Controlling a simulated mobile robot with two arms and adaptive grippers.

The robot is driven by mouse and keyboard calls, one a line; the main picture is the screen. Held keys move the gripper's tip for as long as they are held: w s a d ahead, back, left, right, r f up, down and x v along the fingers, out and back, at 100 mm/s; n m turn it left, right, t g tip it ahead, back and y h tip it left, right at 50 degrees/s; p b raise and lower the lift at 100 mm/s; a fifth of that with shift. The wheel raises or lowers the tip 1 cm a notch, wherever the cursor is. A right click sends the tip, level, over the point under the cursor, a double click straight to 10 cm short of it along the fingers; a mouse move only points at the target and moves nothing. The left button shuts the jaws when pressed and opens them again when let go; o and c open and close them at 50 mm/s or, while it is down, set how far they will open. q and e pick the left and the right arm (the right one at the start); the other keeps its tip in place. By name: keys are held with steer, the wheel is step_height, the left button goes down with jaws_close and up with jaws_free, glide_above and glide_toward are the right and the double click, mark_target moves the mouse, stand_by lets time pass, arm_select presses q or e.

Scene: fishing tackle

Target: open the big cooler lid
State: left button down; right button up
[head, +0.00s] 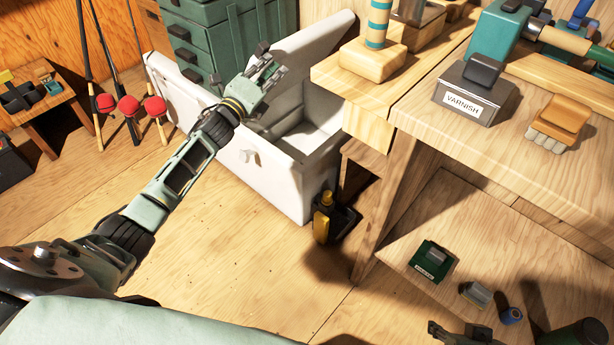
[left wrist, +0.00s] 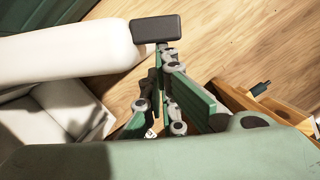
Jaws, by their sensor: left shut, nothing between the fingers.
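A green drawer chest (head: 225,40) stands behind the cooler. The wooden workbench (head: 430,130) is close on its right, with a varnish tin (head: 472,92) on top. The floor in front (head: 260,240) is clear.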

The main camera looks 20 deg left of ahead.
arm_select(q)
steer(key=shift+w+a+r+n+p, duration=0.2)
steer(key=shift+a+r+p, duration=0.25)
steer(key=shift+a+r, duration=0.2)
steer(key=shift+w+a+r+n+p, duration=0.2)
steer(key=shift+a+r+p, duration=0.2)
steer(key=shift+a+r, duration=0.15)
steer(key=a+r+p, duration=0.1)
steer(key=w+a+r+n+p, duration=0.1)
steer(key=a, duration=0.1)
steer(key=a+r+n+p, duration=0.1)
steer(key=a, duration=0.1)
steer(key=shift+w+r+g, duration=0.15)
steer(key=shift+w+g, duration=0.15)
steer(key=shift+w, duration=0.1)
steer(key=shift+w+a+r+y, duration=0.2)
steer(key=shift+a+r+y, duration=0.1)
steer(key=shift+a, duration=0.15)
arm_select(e)
step_height(320, 180, down, 14)
steer(key=s+g, duration=0.2)
steer(key=shift+d+r, duration=0.2)
steer(key=shift+r, duration=0.05)
arm_select(q)
steer(key=shift+f, duration=0.1)
